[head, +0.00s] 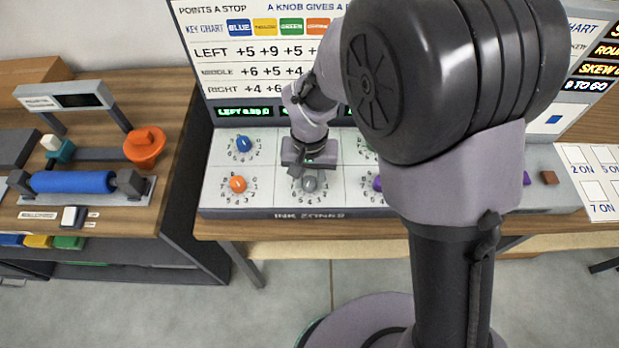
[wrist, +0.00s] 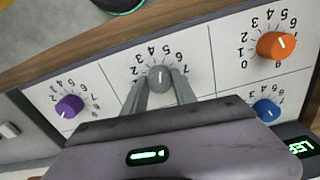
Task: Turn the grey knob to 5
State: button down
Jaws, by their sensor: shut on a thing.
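The grey knob (head: 310,184) is in the lower row of the white panel in the head view. It also shows in the wrist view (wrist: 160,76), between the two finger ends of my gripper (wrist: 161,86). My gripper (head: 308,172) is shut on the knob, one finger on each side. The white mark on the knob points toward the upper part of its number ring in the wrist view, which is seen turned round. I cannot tell exactly which number it meets. The fingers hide part of the ring.
An orange knob (head: 238,184), a blue knob (head: 243,143) and a purple knob (head: 378,183) stand around the grey one. A chart board (head: 228,75) rises behind the panel. A side bench with a blue roller (head: 72,182) is at left. My arm hides the panel's right part.

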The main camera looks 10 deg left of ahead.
aim_at(309, 181)
jog(key=shift+m, duration=0.9)
jog(key=c, duration=1)
grip_release()
notch_tip(309, 181, up, 18)
jog(key=p, duration=0.5)
jog(key=shift+f+p, duration=0.25)
jog(key=shift+p, duration=0.1)
